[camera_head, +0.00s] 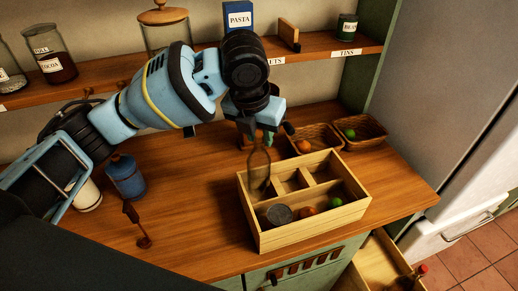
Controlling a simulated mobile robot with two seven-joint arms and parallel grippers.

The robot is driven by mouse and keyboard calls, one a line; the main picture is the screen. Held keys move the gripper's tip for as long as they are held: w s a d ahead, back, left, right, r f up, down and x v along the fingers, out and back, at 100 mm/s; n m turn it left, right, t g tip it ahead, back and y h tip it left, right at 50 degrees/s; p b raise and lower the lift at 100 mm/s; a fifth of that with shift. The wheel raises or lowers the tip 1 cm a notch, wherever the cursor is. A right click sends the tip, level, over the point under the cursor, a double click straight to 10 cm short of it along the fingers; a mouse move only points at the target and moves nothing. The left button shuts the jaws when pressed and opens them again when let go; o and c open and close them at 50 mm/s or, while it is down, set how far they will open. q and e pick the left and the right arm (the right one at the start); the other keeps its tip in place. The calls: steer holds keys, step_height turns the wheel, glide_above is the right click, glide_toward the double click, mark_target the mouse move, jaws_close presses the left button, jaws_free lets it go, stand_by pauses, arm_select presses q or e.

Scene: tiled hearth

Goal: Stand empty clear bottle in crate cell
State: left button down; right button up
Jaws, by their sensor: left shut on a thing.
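My left gripper (262,128) is shut on the clear bottle (259,168) near its top. The bottle is upright and looks empty. It hangs over the back left part of the wooden crate (313,220), and its lower end overlaps a back left cell. I cannot tell whether its base touches the cell floor. The crate has wooden dividers. Its front cells hold a grey round-topped thing (279,214), an orange item (308,211) and a green item (335,202). My right gripper is not in view.
Two wicker baskets (372,138) with fruit stand behind the crate. A blue bottle (126,178) stands at the left of the counter. A shelf with jars runs along the wall. An open drawer (378,262) is at the lower right. The counter's right end is clear.

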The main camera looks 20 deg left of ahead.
mark_target(259, 150)
arm_select(q)
steer(key=shift+f, duration=2.35)
steer(key=c, duration=1.1)
jaws_free()
steer(key=v, duration=1.2)
